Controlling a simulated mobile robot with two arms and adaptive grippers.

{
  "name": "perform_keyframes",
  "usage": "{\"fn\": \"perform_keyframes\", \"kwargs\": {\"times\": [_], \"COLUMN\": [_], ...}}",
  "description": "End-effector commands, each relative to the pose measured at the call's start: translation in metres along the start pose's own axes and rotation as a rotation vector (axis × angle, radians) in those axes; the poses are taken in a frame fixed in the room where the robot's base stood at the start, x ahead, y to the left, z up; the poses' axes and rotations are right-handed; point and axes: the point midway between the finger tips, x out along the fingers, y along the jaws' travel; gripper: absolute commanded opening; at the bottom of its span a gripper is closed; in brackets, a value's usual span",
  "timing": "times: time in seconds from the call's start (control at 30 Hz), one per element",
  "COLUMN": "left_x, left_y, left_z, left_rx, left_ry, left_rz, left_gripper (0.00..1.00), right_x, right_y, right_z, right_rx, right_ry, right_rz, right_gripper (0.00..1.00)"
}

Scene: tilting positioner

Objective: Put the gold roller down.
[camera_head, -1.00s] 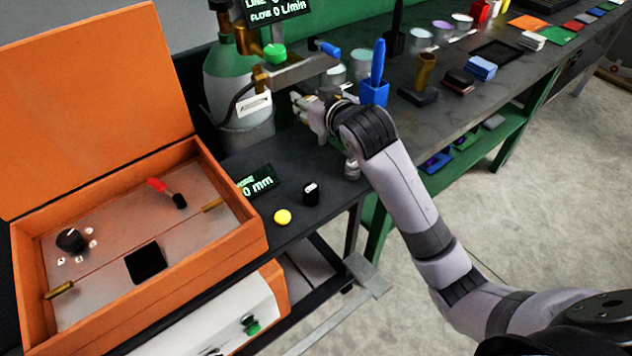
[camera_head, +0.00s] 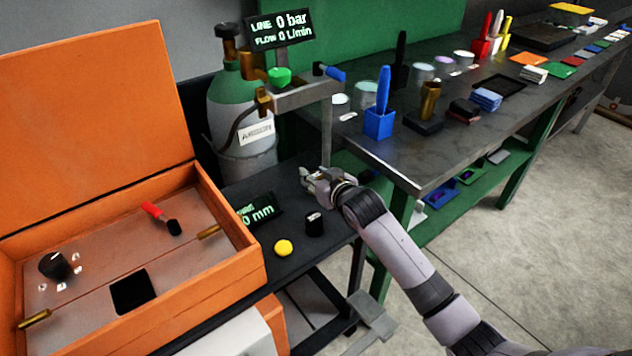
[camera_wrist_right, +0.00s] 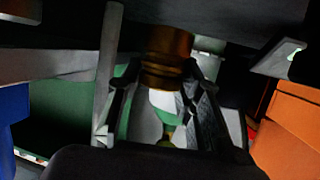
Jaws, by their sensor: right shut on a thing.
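My right gripper (camera_head: 312,180) is low over the dark side table (camera_head: 290,205), beside the gas bottle. In the right wrist view my gripper (camera_wrist_right: 163,95) is shut on a gold cylindrical piece, the gold roller (camera_wrist_right: 167,60), which shows between its dark fingers. The roller's far end is close to the dark surface at the top of that view; I cannot tell whether it touches. In the head view the roller is mostly hidden by the gripper. My left gripper is not in view.
The argon bottle (camera_head: 238,115) and a metal bracket (camera_head: 300,97) stand behind the gripper. The yellow button (camera_head: 283,247), black knob (camera_head: 314,223) and small display (camera_head: 262,211) are left of it. The open orange case (camera_head: 228,268) is further left. The bench (camera_head: 390,160) rises right.

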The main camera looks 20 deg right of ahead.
Motion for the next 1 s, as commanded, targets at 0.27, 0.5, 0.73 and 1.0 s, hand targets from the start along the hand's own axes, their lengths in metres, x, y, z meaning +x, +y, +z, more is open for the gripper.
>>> {"fn": "perform_keyframes", "kwargs": {"times": [0.27, 0.5, 0.73, 1.0], "left_x": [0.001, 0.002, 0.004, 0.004], "left_y": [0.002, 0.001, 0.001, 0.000], "left_z": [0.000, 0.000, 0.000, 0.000], "left_rx": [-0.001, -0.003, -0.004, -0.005], "left_ry": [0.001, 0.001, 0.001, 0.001], "left_rz": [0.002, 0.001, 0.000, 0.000], "left_gripper": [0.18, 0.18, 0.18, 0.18], "right_x": [0.005, 0.007, 0.009, 0.010], "right_y": [0.000, 0.000, 0.000, 0.000], "right_z": [0.013, 0.017, 0.024, 0.027], "right_rx": [0.000, 0.001, 0.001, 0.000], "right_ry": [0.007, 0.006, 0.004, 0.000], "right_rz": [-0.001, -0.001, 0.000, 0.000], "right_gripper": [0.00, 0.00, 0.00, 0.40]}}
